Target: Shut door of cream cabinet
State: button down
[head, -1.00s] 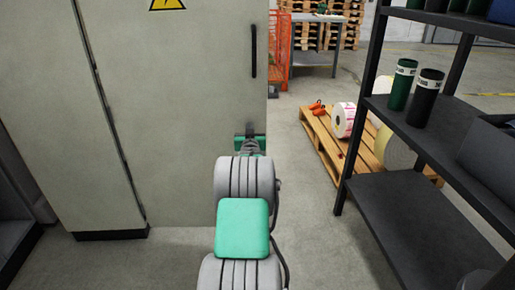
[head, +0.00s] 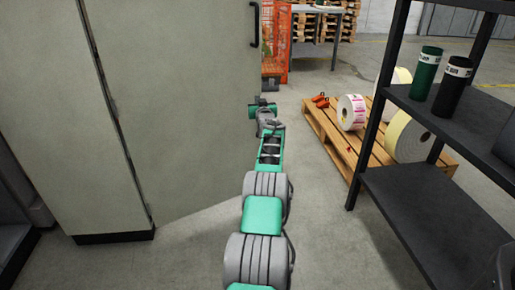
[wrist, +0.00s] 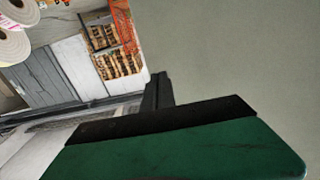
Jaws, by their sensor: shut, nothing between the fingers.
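The cream cabinet (head: 62,130) stands at the left of the head view on a dark plinth. Its door (head: 185,120) stands open, reaching right from the hinge line, with its lower edge slanting up and away to the right. A black handle (head: 254,25) is near its free edge. My gripper (head: 264,102) is at the end of my outstretched arm, by the door's free edge. In the wrist view the shut, empty black fingers (wrist: 158,90) show beside the plain door surface (wrist: 240,60). I cannot tell whether they touch it.
A dark metal shelf (head: 425,195) with green and black rolls stands close on the right. Behind it a wooden pallet (head: 345,150) holds label rolls. An orange mesh cage (head: 276,45) and a grey table (head: 320,10) are farther back. Bare floor lies between door and pallet.

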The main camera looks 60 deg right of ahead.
jog(key=shift+w+a, duration=0.2)
jog(key=shift+w, duration=0.1)
jog(key=shift+s, duration=0.1)
